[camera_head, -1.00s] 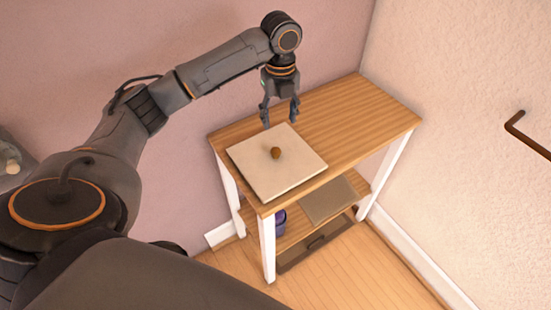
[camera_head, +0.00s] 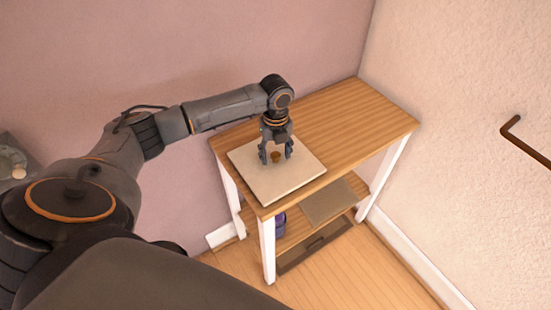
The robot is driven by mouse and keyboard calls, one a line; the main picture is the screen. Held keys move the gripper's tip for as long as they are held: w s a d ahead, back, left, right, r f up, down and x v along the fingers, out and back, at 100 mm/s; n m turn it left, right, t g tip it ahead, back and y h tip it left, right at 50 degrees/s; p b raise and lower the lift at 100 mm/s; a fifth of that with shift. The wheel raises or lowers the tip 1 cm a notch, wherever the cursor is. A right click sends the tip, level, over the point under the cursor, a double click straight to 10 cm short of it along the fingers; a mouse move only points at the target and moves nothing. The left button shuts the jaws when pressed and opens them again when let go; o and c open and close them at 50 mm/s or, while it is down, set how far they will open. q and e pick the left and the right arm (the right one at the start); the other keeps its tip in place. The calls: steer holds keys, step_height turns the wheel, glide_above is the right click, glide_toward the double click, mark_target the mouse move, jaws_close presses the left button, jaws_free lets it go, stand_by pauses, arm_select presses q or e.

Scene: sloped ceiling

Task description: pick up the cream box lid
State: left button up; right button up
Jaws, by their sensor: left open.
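The cream box lid (camera_head: 280,185) is a flat square with a small brown knob (camera_head: 276,157) at its middle. It lies at the left end of the wooden table top. My left gripper (camera_head: 276,158) points down over the lid with its fingers open, one on each side of the knob. I cannot tell whether the fingers touch the knob or the lid. My right gripper is not in view.
The wooden table (camera_head: 350,115) has white legs and stands against the pink wall; its top is bare right of the lid. A lower shelf holds a purple item (camera_head: 279,222) and a flat tan panel (camera_head: 328,200). A dark rail (camera_head: 527,140) is on the right wall.

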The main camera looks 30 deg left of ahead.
arm_select(q)
steer(key=shift+f, duration=0.45)
steer(key=shift+c, duration=0.4)
jaws_close()
steer(key=shift+r, duration=0.15)
